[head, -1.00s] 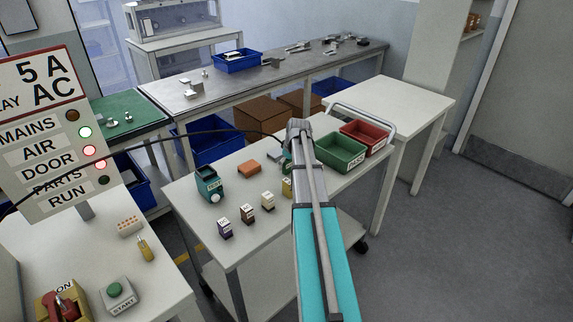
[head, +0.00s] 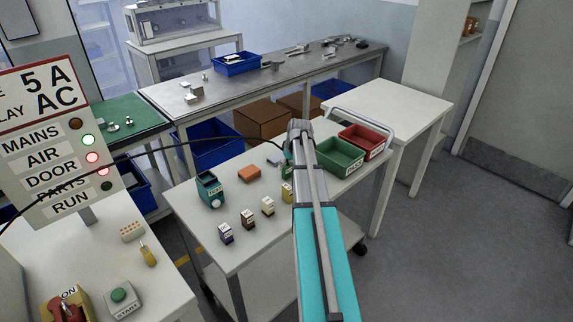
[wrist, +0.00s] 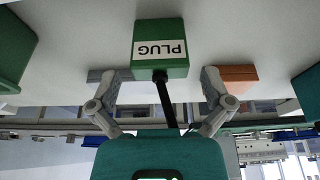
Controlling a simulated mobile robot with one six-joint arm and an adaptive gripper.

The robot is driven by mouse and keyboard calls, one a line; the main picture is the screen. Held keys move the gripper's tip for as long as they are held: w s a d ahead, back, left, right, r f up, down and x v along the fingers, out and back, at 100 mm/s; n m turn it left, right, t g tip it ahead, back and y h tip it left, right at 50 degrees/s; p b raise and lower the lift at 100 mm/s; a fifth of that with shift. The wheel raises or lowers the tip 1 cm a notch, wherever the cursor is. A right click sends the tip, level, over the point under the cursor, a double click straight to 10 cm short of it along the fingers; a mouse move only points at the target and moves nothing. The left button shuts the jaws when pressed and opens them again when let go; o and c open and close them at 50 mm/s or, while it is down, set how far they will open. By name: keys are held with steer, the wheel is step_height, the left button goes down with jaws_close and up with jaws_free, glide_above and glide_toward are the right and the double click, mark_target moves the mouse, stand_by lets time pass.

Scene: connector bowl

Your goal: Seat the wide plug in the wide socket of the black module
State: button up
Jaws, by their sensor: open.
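A green block labelled PLUG (wrist: 160,47), with a black cable from its near end, stands on the white surface in the wrist view. In the head view, a green piece (head: 287,172) shows partly behind my arm. My gripper (wrist: 165,76) is open, with one finger on each side of the cable just short of the block. It holds nothing. In the head view my arm hides the gripper. I cannot make out a black module or a wide socket in either view.
An orange block (head: 249,173), a teal holder (head: 210,188) and several small labelled blocks (head: 248,219) stand on the white cart. A green bin (head: 338,156) and a red bin (head: 364,140) sit at its right end. A dark cable crosses above the cart.

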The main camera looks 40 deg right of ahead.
steer(key=p+v, duration=0.8)
steer(key=v, duration=0.1)
steer(key=shift+r, duration=0.25)
steer(key=shift+s, duration=0.1)
stand_by(0.8)
steer(key=s+a+g, duration=0.2)
steer(key=s+a, duration=0.1)
steer(key=a, duration=2.1)
steer(key=s+a, duration=0.4)
steer(key=a, duration=0.4)
steer(key=s+a+m+g, duration=0.1)
steer(key=s+a, duration=0.4)
steer(key=a, duration=0.4)
steer(key=shift+s+a+f, duration=0.2)
steer(key=shift+a+f, duration=0.1)
steer(key=shift+f, duration=0.15)
